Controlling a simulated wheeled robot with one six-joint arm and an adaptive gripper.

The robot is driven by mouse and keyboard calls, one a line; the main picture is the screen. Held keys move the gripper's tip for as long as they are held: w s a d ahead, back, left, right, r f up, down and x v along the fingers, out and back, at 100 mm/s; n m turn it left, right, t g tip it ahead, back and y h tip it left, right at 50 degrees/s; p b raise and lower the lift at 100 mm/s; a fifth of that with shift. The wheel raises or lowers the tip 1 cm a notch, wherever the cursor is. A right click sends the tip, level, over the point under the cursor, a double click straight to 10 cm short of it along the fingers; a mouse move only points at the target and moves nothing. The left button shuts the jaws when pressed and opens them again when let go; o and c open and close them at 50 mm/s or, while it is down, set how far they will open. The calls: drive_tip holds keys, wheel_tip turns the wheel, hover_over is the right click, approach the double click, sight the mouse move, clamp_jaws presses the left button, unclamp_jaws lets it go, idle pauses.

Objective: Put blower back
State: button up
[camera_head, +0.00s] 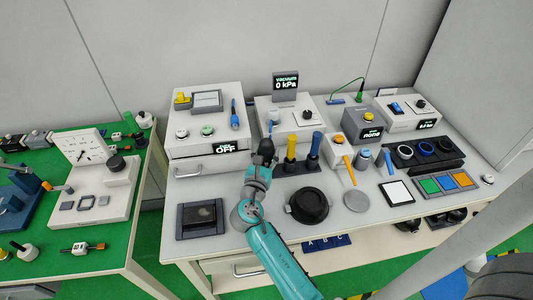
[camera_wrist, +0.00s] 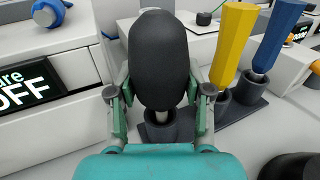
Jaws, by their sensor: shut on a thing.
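The blower (camera_wrist: 158,55) is a dark, egg-shaped bulb with a pale metal neck below it. It stands upright between my fingers in the wrist view and shows as a small dark shape in the head view (camera_head: 266,146). My gripper (camera_wrist: 160,103) is shut on its lower part. A dark grey rack (camera_wrist: 241,108) runs below and to the right, holding a yellow handle (camera_wrist: 235,40) and a blue handle (camera_wrist: 279,35) upright. The neck is at the rack's left end; I cannot tell whether its tip sits in a socket or just above it.
A white box with an OFF display (camera_head: 226,148) stands left of my gripper. A vacuum gauge (camera_head: 286,84) is behind. A black round lidded dish (camera_head: 309,204) and a dark tray (camera_head: 201,218) lie at the front of the table. Small tools crowd the right.

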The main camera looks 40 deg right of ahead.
drive_tip(key=shift+f, duration=0.15)
drive_tip(key=o, duration=0.7)
drive_tip(key=shift+o, duration=0.2)
drive_tip(key=v, duration=1.2)
drive_tip(key=shift+a, duration=0.15)
